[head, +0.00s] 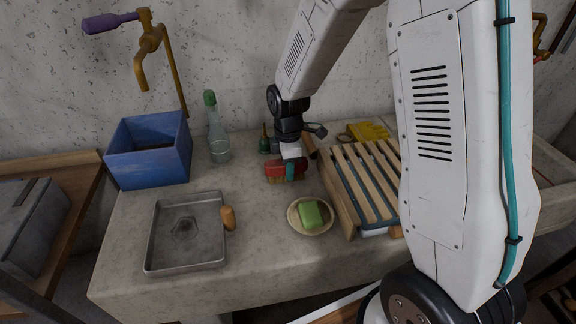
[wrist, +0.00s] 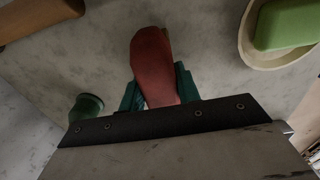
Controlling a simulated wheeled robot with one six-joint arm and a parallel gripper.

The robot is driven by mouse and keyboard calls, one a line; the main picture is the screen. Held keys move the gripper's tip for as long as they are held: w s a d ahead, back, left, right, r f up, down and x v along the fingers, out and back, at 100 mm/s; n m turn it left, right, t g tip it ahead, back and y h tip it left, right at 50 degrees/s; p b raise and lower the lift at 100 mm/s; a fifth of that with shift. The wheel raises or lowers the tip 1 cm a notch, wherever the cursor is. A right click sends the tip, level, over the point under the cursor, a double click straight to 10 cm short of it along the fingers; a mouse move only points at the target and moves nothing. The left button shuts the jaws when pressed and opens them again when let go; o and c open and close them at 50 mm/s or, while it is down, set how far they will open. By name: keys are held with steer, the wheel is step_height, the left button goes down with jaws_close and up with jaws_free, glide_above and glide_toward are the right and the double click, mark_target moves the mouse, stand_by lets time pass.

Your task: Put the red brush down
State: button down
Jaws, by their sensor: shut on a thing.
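The red brush (head: 274,169) has a red back and tan bristles that point down at the counter. In the wrist view the red back (wrist: 153,62) reaches out between the teal fingers. My gripper (head: 290,171) is shut on the brush, with its teal fingers (wrist: 158,88) on both sides of it. The brush is at or just above the stone counter (head: 260,240). I cannot tell whether the bristles touch it.
A green soap (head: 311,214) on a round dish (head: 296,222) lies front right. A slatted wooden rack (head: 343,195) stands right. Small bottles (head: 265,143) and a clear bottle (head: 219,146) stand behind. A metal tray (head: 156,242) and blue box (head: 150,165) are left. The counter front is clear.

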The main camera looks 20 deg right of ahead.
steer(key=c, duration=1)
jaws_free()
steer(key=shift+f, duration=0.1)
step_height(320, 180, up, 12)
steer(key=shift+s+d+r+m+t, duration=0.2)
steer(key=shift+s+d+r+m, duration=0.25)
steer(key=shift+s+r+m, duration=3.05)
steer(key=shift+s+d+r+m+t, duration=0.3)
steer(key=shift+s+m, duration=1.45)
steer(key=shift+s, duration=4.05)
steer(key=shift+s+d+r+m+t, duration=0.1)
steer(key=shift+s+d+r+m, duration=0.45)
steer(key=shift+s+r+m, duration=2.95)
steer(key=s+f+n, duration=0.1)
steer(key=s+f, duration=0.1)
steer(key=f, duration=0.1)
steer(key=shift+s+n, duration=0.15)
steer(key=shift+n, duration=0.2)
